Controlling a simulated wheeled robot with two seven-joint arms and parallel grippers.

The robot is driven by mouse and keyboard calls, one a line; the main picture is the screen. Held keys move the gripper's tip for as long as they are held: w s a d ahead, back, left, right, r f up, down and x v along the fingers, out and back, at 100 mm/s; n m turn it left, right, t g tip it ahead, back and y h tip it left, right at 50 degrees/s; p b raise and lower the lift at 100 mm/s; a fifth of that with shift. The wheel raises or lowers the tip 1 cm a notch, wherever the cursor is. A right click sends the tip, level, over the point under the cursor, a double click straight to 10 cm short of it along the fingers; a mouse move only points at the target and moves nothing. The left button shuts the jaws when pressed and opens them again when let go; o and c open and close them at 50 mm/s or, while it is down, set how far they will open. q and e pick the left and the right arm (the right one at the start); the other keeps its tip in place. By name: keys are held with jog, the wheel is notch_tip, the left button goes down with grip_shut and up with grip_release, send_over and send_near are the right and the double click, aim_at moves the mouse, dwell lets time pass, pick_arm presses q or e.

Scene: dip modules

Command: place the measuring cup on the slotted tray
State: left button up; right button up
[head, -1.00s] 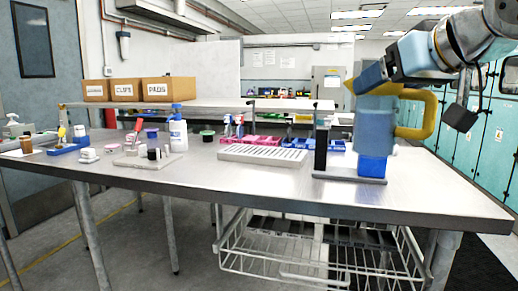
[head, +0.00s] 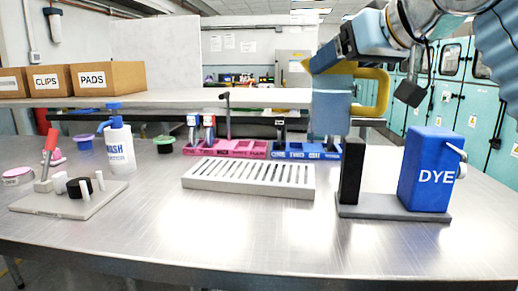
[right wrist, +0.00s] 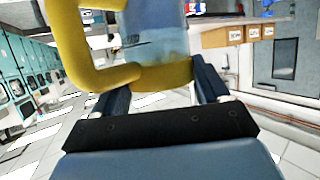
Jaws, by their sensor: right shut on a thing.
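The measuring cup (head: 330,112) is a translucent blue vessel with a yellow handle (head: 375,90). My right gripper (head: 345,68) is shut on it and holds it raised above the table, beside the black post. In the right wrist view the cup (right wrist: 155,35) and its yellow handle lie at my right fingers (right wrist: 162,85). The slotted tray (head: 203,183) is a pale, low tray with a row of dark slots and lies flat on the table, left of and below the cup. Nothing rests on the tray. My left gripper is out of view.
A blue DYE dispenser (head: 424,175) and a black post (head: 350,170) stand on a grey base at right. Pink (head: 230,150) and blue (head: 305,152) bins sit behind the tray. A WASH bottle (head: 119,150) and a pegged board (head: 45,200) are at left. The table front is clear.

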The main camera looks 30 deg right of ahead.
aim_at(331, 110)
jog(key=w+f+b, duration=0.3)
jog(key=w+f, duration=0.9)
jog(key=w, duration=0.1)
jog(key=shift+f, duration=0.35)
jog(key=o, duration=1.4)
jog(key=v, duration=1.2)
jog(key=shift+s+d, duration=0.1)
jog(key=shift+d, duration=0.05)
